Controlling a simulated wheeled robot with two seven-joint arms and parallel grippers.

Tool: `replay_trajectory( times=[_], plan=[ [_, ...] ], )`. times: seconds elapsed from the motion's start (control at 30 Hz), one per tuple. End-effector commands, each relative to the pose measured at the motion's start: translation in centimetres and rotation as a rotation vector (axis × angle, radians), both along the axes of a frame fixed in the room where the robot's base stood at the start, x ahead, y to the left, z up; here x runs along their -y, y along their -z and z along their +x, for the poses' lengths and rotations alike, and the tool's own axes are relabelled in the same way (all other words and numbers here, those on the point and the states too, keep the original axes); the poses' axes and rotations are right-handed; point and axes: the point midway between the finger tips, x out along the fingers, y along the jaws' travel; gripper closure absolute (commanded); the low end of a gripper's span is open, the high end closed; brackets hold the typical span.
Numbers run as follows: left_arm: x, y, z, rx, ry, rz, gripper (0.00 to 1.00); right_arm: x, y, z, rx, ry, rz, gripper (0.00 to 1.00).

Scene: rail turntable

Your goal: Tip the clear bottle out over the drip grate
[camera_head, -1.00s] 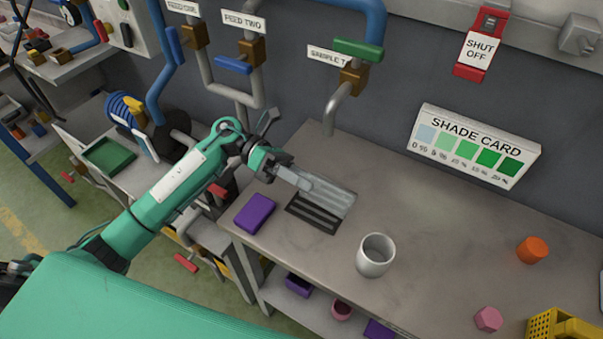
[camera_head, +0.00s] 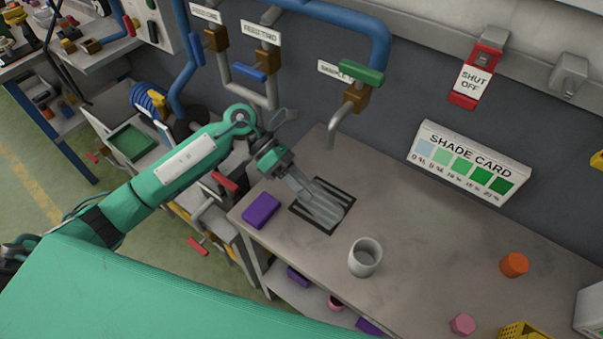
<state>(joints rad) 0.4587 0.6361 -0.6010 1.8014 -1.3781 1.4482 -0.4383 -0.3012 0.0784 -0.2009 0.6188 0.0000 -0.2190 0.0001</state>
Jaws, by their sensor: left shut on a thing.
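My left gripper (camera_head: 288,174) is shut on the clear bottle (camera_head: 320,205), a see-through grey shape reaching from the jaws toward the lower right. The bottle lies tilted over the drip grate (camera_head: 337,189), a dark slotted square set in the grey bench top. Its far end points down toward the grate. I cannot tell whether it touches the grate or whether any liquid is inside or running out. My right gripper is not in view.
A purple block (camera_head: 261,211) lies left of the grate, and a grey cup (camera_head: 365,257) stands to its right. A spout (camera_head: 333,128) hangs behind the grate. An orange piece (camera_head: 514,264) and a pink piece (camera_head: 462,324) sit farther right. The bench middle is clear.

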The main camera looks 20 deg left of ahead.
Motion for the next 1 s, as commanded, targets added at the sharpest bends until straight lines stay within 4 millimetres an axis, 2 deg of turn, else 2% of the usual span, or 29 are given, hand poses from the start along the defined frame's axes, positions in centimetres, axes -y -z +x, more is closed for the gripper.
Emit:
replay_trajectory(
  times=[0.03, 0.63, 1.0],
  plan=[
    [0.1, -1.0, 0.0, 0.011, 0.002, 0.031, 0.90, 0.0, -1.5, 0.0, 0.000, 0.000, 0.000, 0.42],
    [-0.4, -1.9, -4.3, 0.149, 0.003, 0.408, 0.90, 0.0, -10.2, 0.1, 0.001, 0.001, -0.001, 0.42],
    [-0.5, -1.8, -8.2, 0.284, 0.005, 0.764, 0.90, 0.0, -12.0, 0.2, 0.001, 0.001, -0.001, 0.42]
  ],
)
